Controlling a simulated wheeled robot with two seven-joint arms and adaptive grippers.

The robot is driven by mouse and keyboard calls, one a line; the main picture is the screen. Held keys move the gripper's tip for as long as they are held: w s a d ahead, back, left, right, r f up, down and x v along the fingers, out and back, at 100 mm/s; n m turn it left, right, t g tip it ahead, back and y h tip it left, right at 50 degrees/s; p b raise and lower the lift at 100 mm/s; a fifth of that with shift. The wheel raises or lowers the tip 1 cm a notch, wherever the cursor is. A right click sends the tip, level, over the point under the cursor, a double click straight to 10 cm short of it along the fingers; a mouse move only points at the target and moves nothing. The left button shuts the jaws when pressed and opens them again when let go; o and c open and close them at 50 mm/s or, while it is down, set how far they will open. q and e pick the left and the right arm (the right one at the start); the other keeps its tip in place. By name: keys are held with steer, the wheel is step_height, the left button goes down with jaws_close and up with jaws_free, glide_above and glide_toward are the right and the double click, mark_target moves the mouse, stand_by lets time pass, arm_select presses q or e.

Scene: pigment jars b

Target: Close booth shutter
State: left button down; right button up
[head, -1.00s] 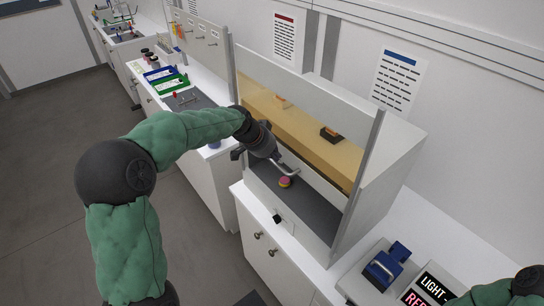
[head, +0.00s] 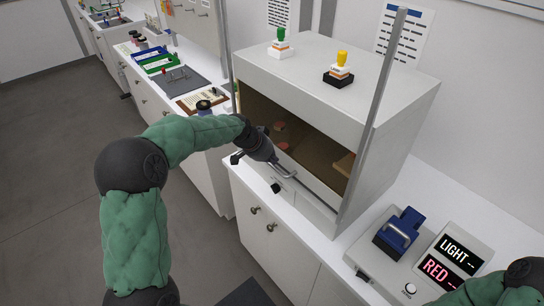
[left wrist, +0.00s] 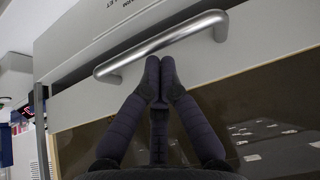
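The booth (head: 330,80) is a white box with two upright rails. Its shutter, a brown-tinted pane (head: 310,138) with a pale bottom bar (head: 319,192), covers the front. The bar sits low, by the counter; I cannot tell whether any gap is left under it. A metal bar handle (head: 287,172) is on the bottom bar, and it also shows in the left wrist view (left wrist: 165,38). My left gripper (head: 273,162) is at the handle. In the left wrist view its fingertips (left wrist: 160,66) are together, right at the bar, with nothing seen between them. My right gripper is out of view.
Reddish round things show dimly behind the pane. A blue device with a handle (head: 400,232) and a lit sign panel (head: 452,255) are on the counter at right. Floor at left is clear.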

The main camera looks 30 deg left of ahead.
mark_target(272, 165)
arm_select(q)
step_height(272, 165, down, 4)
steer(key=shift+r+b, duration=0.2)
steer(key=shift+b, duration=0.85)
steer(key=shift+f, duration=0.1)
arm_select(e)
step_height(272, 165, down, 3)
arm_select(q)
steer(key=shift+s+f, duration=0.1)
steer(key=r+p, duration=0.1)
steer(key=r, duration=0.1)
steer(key=w+r+p, duration=0.1)
steer(key=r, duration=0.1)
steer(key=shift+d+r, duration=0.1)
steer(key=shift+d, duration=0.1)
steer(key=p+v, duration=0.1)
steer(key=v, duration=0.9)
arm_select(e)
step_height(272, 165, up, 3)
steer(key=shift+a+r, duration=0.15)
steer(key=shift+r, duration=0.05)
